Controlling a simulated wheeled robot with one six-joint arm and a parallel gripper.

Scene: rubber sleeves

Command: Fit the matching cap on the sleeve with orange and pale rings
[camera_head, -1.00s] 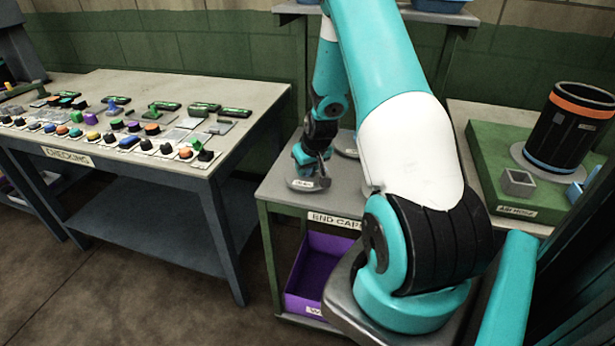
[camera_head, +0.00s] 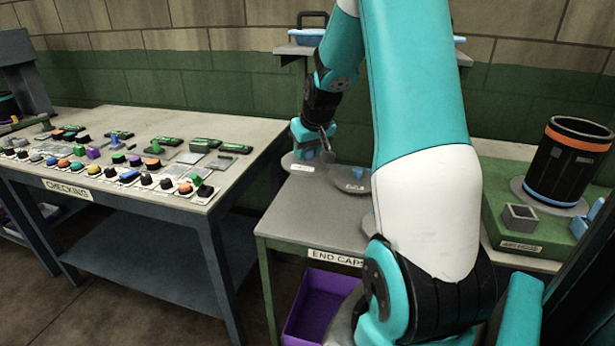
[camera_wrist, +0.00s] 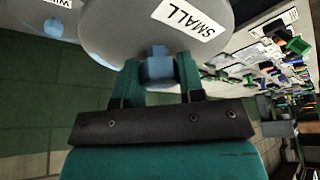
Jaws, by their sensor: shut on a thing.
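The black sleeve (camera_head: 568,165) stands upright at the right in the head view. It has an orange ring near its top and a light blue ring near its base. My gripper (camera_wrist: 160,70) is shut on the blue-grey knob (camera_wrist: 158,62) of a round grey cap (camera_wrist: 120,22) labelled SMALL. In the head view this cap (camera_head: 297,164) hangs under my gripper (camera_head: 308,150), over the far left of the end-caps table. A second grey cap (camera_head: 348,179) with a blue knob lies beside it. Another cap is mostly hidden behind my arm.
The end-caps table (camera_head: 300,220) has a purple bin (camera_head: 315,300) below. The sleeve stands on a green base (camera_head: 498,222) with a small grey box (camera_head: 519,219). The checking table (camera_head: 240,165) at left holds many small parts. A shelf (camera_head: 290,50) is behind my arm.

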